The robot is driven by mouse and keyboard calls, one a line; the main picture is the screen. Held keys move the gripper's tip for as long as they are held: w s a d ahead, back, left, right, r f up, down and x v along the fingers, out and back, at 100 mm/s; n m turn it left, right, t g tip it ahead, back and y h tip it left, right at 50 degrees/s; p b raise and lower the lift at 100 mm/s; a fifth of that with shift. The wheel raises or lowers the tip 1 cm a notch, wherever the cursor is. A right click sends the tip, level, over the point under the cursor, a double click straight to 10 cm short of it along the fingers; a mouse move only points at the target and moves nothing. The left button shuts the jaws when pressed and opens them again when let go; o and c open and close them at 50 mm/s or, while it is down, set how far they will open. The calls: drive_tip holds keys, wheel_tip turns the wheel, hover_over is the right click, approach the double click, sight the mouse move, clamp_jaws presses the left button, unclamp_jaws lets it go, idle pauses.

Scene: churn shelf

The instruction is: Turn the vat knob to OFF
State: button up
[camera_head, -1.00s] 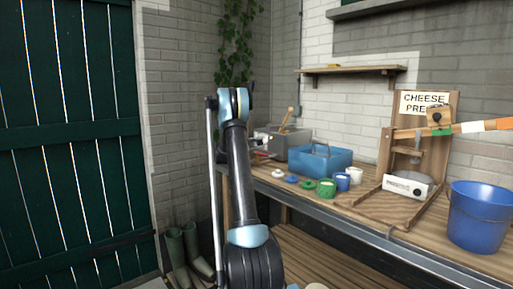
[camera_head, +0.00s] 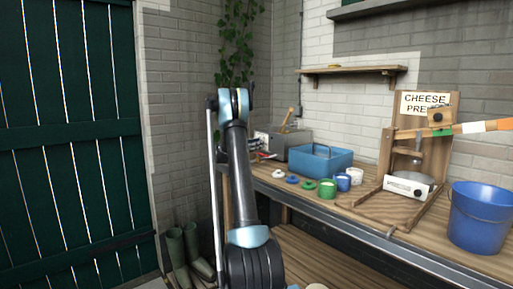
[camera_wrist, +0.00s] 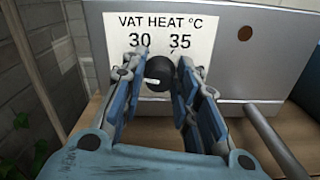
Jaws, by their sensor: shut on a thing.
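The vat (camera_head: 292,143) is a grey metal box at the back left end of the bench. In the wrist view its front panel (camera_wrist: 225,72) carries a white label (camera_wrist: 122,26) reading VAT HEAT °C, with 30 and 35 above the knob. The round black knob (camera_wrist: 160,70) has a small white mark at its lower left. No OFF marking is visible; my fingers cover part of the label. My gripper (camera_wrist: 158,78) is shut on the knob, one finger on each side. In the head view my gripper is mostly hidden behind my arm.
A blue tub (camera_head: 320,161) stands right of the vat, with small cups and lids in front. A wooden cheese press (camera_head: 388,160) and a blue bucket (camera_head: 478,217) stand farther right. A metal bar (camera_wrist: 275,140) sticks out right of the knob. Green boots (camera_head: 183,250) stand on the floor.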

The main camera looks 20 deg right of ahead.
drive_tip(key=shift+w+n, duration=0.1)
drive_tip(key=shift+n, duration=1.1)
drive_tip(key=shift+r, duration=0.1)
drive_tip(key=o, duration=1.1)
drive_tip(key=shift+c, duration=0.2)
drive_tip(key=v, duration=1.2)
